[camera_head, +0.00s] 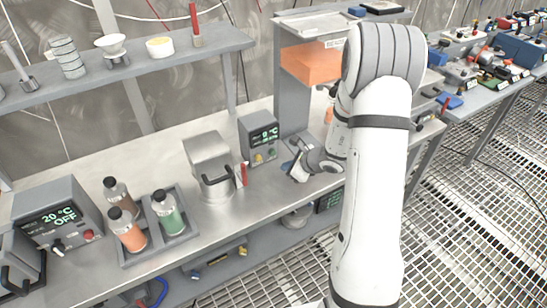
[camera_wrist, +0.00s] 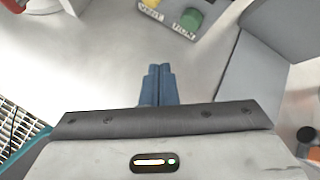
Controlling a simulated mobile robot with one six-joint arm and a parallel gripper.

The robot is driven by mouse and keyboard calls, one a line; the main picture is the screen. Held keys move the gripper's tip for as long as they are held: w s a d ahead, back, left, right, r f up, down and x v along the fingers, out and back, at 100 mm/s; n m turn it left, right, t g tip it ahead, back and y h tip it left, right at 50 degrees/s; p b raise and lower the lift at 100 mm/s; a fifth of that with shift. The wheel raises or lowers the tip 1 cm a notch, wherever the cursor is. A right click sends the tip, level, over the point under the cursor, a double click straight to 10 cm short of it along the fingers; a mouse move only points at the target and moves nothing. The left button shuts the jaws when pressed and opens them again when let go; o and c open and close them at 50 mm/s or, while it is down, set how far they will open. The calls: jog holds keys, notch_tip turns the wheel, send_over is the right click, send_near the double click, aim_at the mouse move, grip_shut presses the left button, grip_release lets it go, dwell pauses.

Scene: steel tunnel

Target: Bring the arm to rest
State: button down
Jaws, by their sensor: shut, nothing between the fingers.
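My gripper (camera_head: 288,167) is low over the steel bench, right of the small display box (camera_head: 259,139). In the wrist view the two blue fingers of my gripper (camera_wrist: 159,70) are together with nothing between them. Bare steel bench top (camera_wrist: 105,65) shows beneath and around them. Whether the fingertips touch the bench cannot be told.
The box's yellow and green buttons (camera_wrist: 190,19) lie just ahead of the fingers. A grey stand with an orange panel (camera_head: 312,63) rises behind my arm. A handled metal box (camera_head: 210,165) and a bottle rack (camera_head: 178,238) stand left. Grating floor (camera_head: 460,220) lies right.

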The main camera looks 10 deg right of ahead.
jog(key=shift+s, duration=0.25)
jog(key=s+a+r+n+g+y, duration=0.1)
jog(key=s+a+r+n+g, duration=0.1)
jog(key=s+a+r+n, duration=0.35)
jog(key=s+a+r+n+g, duration=0.25)
jog(key=s+r+n, duration=0.25)
jog(key=r+n, duration=0.25)
jog(key=s+d+r+n+h, duration=0.2)
jog(key=s+r+n+h, duration=0.1)
jog(key=s+n, duration=0.3)
jog(key=s+d+r+n+h, duration=0.3)
jog(key=s+r+n, duration=0.2)
jog(key=s, duration=0.5)
jog(key=shift+s+d+n+h, duration=0.2)
jog(key=shift+s+n+h, duration=0.1)
jog(key=shift+s+n, duration=0.1)
